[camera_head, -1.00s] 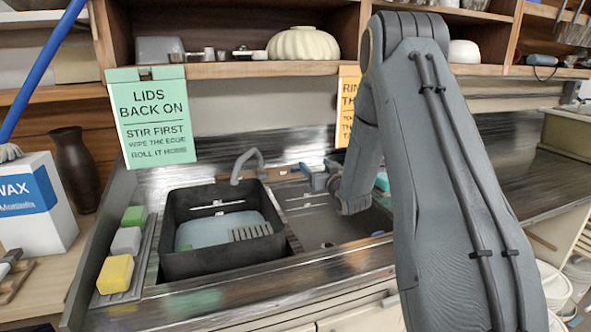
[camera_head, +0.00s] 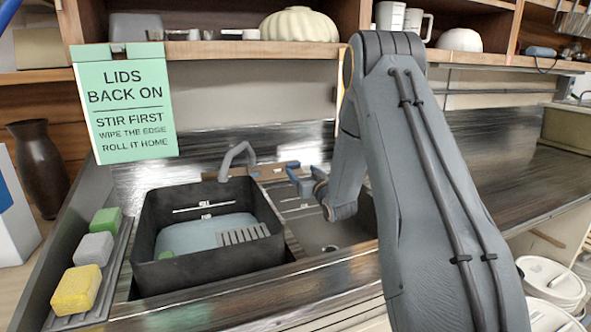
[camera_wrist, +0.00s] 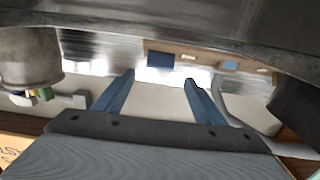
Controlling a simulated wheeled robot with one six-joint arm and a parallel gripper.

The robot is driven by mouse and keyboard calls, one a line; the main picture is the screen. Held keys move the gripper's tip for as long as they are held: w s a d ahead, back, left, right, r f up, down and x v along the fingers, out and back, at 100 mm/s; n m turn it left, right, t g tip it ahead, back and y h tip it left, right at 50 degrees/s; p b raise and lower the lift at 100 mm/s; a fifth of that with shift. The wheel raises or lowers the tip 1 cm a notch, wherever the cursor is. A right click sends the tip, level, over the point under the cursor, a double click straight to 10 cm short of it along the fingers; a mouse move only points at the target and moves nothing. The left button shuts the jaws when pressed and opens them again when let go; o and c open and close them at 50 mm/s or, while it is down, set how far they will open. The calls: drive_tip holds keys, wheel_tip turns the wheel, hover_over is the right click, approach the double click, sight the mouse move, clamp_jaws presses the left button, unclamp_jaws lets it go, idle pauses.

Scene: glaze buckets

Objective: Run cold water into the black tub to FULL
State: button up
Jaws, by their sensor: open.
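The black tub (camera_head: 222,274) stands upright in the left part of the sink. A pale bluish flat patch and a ribbed piece show inside it; I cannot tell whether the patch is water. The grey curved spout (camera_head: 237,152) rises behind the tub's back edge. My gripper (camera_head: 300,180) is right of the spout, apart from the tub, its blue fingers partly hidden by my wrist. In the wrist view my gripper (camera_wrist: 160,79) is open and empty, facing a wooden strip (camera_wrist: 195,57) with a blue block (camera_wrist: 160,59) and a second blue block (camera_wrist: 231,65).
Yellow, grey and green sponges (camera_head: 77,290) lie on a rack left of the tub. A green sign (camera_head: 125,105) hangs from the shelf (camera_head: 250,50) above. A dark vase (camera_head: 40,168) stands at the left. The counter (camera_head: 500,185) at the right is mostly clear.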

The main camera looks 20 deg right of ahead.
sight(294, 164)
drive_tip(key=w+p, duration=0.1)
drive_tip(key=w, duration=0.5)
drive_tip(key=shift+w, duration=0.35)
drive_tip(key=shift+c, duration=0.3)
drive_tip(key=c, duration=1)
